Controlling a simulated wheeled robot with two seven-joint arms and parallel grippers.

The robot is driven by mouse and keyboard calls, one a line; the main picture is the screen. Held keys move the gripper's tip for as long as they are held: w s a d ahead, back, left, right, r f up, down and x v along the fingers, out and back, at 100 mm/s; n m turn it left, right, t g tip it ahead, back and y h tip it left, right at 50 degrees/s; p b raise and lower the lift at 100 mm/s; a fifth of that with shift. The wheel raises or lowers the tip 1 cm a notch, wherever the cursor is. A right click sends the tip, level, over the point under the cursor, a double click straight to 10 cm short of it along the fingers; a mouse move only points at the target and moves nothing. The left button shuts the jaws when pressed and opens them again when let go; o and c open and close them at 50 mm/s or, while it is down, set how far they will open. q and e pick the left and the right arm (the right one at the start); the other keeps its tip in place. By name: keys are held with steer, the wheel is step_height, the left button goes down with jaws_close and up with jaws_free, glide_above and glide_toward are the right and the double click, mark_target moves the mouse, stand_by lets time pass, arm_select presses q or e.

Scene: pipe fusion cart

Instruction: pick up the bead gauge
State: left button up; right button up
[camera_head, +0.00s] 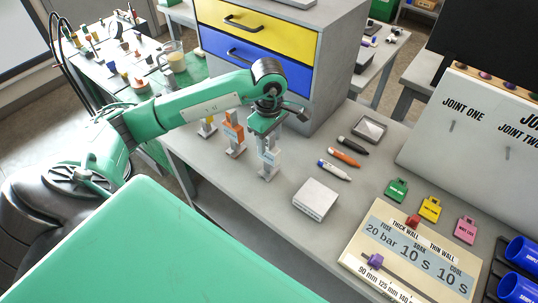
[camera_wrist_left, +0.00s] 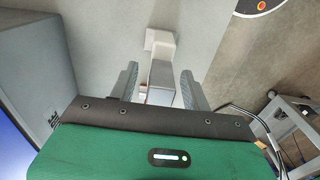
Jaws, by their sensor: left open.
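A light grey upright piece on a square foot (camera_head: 268,172), which I take for the bead gauge though no name is readable, stands on the grey bench. In the left wrist view its post and foot (camera_wrist_left: 161,42) show between the two fingers. My left gripper (camera_head: 268,150) points down over it, open, with a finger on either side. I cannot tell whether the fingers touch it, and the gripper hides its upper part in the head view. My right gripper is not in view.
A drawer cabinet (camera_head: 320,80) rises behind. Markers (camera_head: 343,157), a white box (camera_head: 316,199) and a settings board (camera_head: 385,245) lie to the right.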

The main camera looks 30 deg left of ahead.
arm_select(q)
steer(key=c, duration=0.9)
jaws_close()
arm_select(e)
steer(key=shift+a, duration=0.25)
